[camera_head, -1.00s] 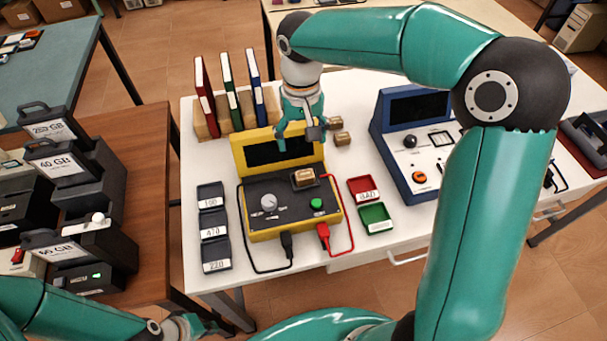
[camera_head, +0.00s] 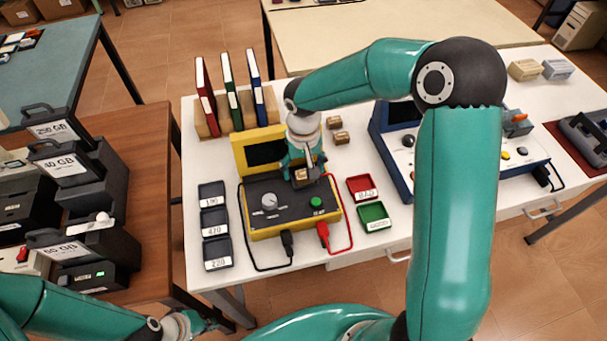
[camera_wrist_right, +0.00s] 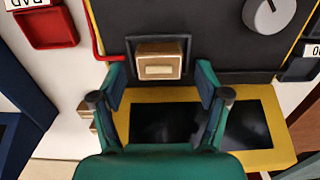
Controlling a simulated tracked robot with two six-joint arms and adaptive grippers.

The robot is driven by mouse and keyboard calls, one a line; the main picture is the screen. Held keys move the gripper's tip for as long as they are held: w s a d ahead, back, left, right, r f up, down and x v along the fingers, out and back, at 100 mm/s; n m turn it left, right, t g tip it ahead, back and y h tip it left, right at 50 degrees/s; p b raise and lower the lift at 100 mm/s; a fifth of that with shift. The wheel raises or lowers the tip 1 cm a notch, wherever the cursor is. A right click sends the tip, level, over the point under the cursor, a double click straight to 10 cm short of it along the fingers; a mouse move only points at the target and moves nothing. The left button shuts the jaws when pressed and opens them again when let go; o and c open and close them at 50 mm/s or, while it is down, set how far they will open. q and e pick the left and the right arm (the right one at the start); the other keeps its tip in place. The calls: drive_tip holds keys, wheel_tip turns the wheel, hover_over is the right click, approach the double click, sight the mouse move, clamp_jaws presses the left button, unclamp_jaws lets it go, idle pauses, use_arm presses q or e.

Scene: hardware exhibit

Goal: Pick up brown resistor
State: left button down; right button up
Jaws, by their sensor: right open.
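A brown resistor (camera_head: 301,174), a small block with a pale label, sits in the dark recess on top of the yellow tester (camera_head: 262,234). It also shows in the right wrist view (camera_wrist_right: 160,62). My right gripper (camera_head: 303,170) is over the tester and partly hides the resistor in the head view. In the wrist view my right gripper (camera_wrist_right: 161,82) is open, its fingers on either side of the resistor's line and apart from it. Two more brown blocks (camera_head: 334,123) (camera_head: 342,138) lie on the white table behind. My left gripper (camera_head: 195,326) is low at the left, its fingers unclear.
Three dark labelled trays (camera_head: 214,222) stand left of the tester. A red tray (camera_head: 362,189) and a green tray (camera_head: 374,217) stand to its right. A blue device (camera_head: 398,165) is further right. Upright binders (camera_head: 230,90) stand behind. Black and red cables run at the tester's front.

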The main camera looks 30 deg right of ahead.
drive_tip(key=shift+c, duration=0.3)
drive_tip(key=c, duration=1.1)
drive_tip(key=shift+r, duration=0.15)
